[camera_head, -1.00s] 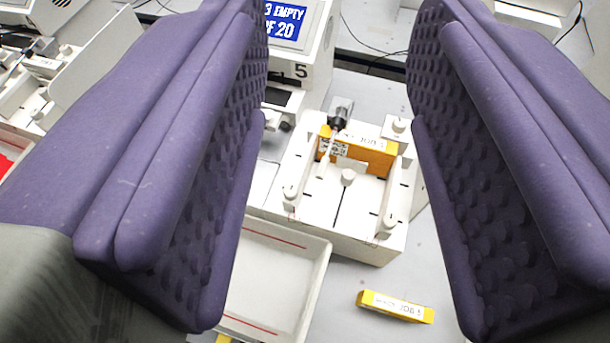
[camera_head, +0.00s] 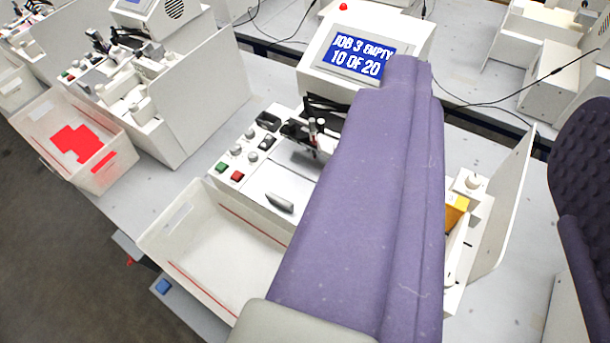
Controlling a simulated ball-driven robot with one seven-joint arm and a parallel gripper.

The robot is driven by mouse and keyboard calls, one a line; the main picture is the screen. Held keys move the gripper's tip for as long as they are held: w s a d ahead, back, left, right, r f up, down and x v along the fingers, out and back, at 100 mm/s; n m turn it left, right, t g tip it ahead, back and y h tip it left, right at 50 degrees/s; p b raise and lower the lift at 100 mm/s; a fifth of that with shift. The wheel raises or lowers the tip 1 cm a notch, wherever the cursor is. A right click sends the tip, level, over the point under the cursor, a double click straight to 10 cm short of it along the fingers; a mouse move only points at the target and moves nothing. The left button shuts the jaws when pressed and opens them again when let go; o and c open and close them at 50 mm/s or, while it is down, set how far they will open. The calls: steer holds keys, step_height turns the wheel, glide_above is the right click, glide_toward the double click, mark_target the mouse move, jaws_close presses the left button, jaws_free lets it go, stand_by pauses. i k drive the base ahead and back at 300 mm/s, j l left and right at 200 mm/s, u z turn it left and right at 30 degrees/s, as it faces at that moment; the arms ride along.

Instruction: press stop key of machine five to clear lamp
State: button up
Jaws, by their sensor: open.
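Machine five's display (camera_head: 358,53) reads "JOB 3 EMPTY 10 OF 20" in white on blue. A small red lamp (camera_head: 343,6) sits on top of its housing; I cannot tell for sure that it is lit. The front left key panel carries a red key (camera_head: 238,176), a green key (camera_head: 222,167) and several grey knobs. The red key looks like the stop key; I cannot read a label. My gripper (camera_head: 498,95) is open and empty. Its left finger crosses the machine right of the keys and hides its middle; its right finger is at the right edge.
An empty white tray (camera_head: 160,236) stands in front of the key panel. A pen carriage (camera_head: 312,135) is behind the keys. A yellow box (camera_head: 454,212) shows partly right of the finger. A neighbouring machine and a bin (camera_head: 113,170) with red contents stand left. Cables lie behind.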

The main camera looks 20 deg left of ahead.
mark_target(238, 175)
steer(key=j+z, duration=0.25)
steer(key=z, duration=0.15)
steer(key=j+z, duration=0.25)
steer(key=z, duration=0.15)
steer(key=j+z, duration=0.15)
steer(key=j, duration=0.35)
steer(key=k+j+z, duration=0.15)
steer(key=j, duration=0.3)
steer(key=k+j+z, duration=0.15)
steer(key=j, duration=0.3)
steer(key=k+j+z, duration=0.2)
steer(key=j, duration=0.25)
steer(key=k+j, duration=0.1)
steer(key=j, duration=0.3)
steer(key=k+j, duration=0.15)
steer(key=j, duration=0.3)
steer(key=k+j, duration=0.1)
steer(key=j, duration=0.3)
steer(key=k+j, duration=0.15)
steer(key=j, duration=0.3)
steer(key=k+j, duration=0.1)
steer(key=j, duration=0.3)
steer(key=z, duration=0.25)
steer(key=u, duration=0.2)
steer(key=z, duration=0.2)
